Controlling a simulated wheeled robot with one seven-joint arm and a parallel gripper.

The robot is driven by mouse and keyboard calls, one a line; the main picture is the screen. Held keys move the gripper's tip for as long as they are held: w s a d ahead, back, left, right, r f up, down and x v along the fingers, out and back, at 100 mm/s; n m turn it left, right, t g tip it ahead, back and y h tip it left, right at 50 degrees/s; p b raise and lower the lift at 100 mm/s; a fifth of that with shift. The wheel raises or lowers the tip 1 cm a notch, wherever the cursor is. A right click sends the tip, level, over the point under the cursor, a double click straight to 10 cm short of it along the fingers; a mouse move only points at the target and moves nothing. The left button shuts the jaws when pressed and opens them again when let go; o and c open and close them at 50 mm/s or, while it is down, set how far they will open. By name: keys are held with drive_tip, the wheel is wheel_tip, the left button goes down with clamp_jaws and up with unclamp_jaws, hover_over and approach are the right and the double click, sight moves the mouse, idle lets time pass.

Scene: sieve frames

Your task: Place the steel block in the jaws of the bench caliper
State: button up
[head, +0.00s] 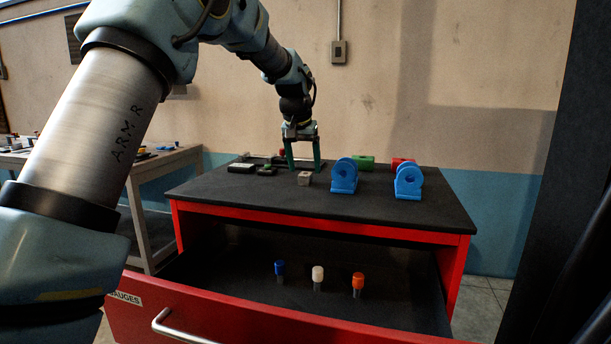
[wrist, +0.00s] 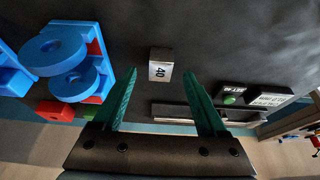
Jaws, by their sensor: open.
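The steel block (head: 305,179), a small grey cube marked 40, sits on the dark top of the red cabinet; it also shows in the wrist view (wrist: 161,65). My gripper (head: 304,168) is open and empty, fingers pointing down just behind the block. In the wrist view the block appears between and beyond the green fingertips (wrist: 160,76); it is not held. A long dark bar (wrist: 205,113) near the back edge looks like the bench caliper; its jaws are not clear.
Two blue fixtures (head: 344,176) (head: 408,182) stand right of the block, with a green piece (head: 363,162) and a red piece (head: 402,162) behind. A labelled plate (head: 241,168) lies left. The open drawer (head: 218,318) holds blue, white and orange capped pieces.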

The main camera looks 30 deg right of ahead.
drive_tip(key=shift+x, duration=1.3)
drive_tip(key=shift+w, duration=0.1)
clamp_jaws()
drive_tip(key=shift+r, duration=0.1)
